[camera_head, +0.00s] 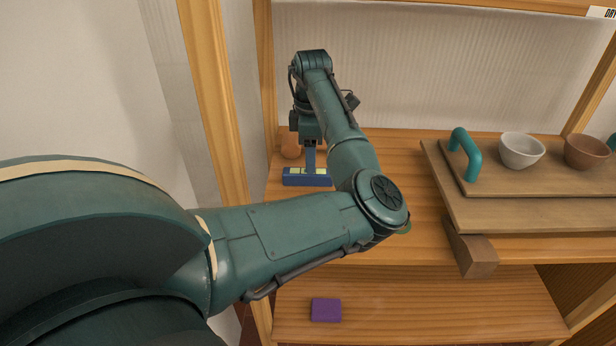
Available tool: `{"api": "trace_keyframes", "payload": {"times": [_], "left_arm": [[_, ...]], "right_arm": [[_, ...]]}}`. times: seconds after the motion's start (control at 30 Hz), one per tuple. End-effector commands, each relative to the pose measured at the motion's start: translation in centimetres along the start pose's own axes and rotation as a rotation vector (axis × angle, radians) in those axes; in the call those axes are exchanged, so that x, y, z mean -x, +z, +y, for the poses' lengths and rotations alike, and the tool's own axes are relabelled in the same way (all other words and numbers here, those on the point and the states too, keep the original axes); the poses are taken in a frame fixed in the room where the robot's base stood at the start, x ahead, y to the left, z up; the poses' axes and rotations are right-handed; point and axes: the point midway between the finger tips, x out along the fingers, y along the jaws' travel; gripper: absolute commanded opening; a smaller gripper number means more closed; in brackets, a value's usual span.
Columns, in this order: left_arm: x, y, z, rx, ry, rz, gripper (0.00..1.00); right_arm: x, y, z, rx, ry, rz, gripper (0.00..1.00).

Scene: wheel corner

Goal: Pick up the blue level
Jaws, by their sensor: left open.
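The blue level (292,180) lies flat on the wooden shelf at its left end, with pale yellow-green windows along it. My left gripper (310,168) points down from above at the middle of the level, its fingers at or just above its top. It is open. I cannot tell whether the fingers straddle or touch the level. My forearm hides what lies just right of the level. My right gripper is not in view.
On the right, a wooden tray (482,207) with a teal handle (464,153) holds a white bowl (521,151) and a brown bowl (585,152). A wooden post (214,100) stands left. A purple block (326,310) lies on the lower shelf.

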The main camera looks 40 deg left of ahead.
Motion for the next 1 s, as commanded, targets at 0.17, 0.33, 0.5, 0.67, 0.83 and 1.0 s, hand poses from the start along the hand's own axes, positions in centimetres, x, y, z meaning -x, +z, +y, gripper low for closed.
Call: {"api": "trace_keyframes", "payload": {"times": [0.17, 0.33, 0.5, 0.67, 0.83, 1.0], "left_arm": [[-1.3, 0.0, 0.0, 0.0, 0.0, 0.0, 0.56], [-3.5, -0.1, 0.4, 0.0, -0.004, 0.001, 0.56], [-5.8, 0.0, 0.6, -0.001, -0.002, -0.001, 0.56], [-6.4, 0.0, 0.6, 0.001, 0.0, -0.001, 0.56], [-6.4, 0.0, 0.6, 0.001, 0.0, -0.001, 0.56], [-6.4, 0.0, 0.6, 0.001, 0.0, -0.001, 0.42]], "right_arm": [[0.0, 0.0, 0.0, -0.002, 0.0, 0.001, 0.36], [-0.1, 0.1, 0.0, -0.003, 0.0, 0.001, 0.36], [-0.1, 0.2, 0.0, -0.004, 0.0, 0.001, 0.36], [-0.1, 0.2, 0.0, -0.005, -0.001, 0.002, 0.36], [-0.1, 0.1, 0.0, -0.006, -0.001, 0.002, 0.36], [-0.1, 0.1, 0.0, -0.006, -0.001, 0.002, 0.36]]}}
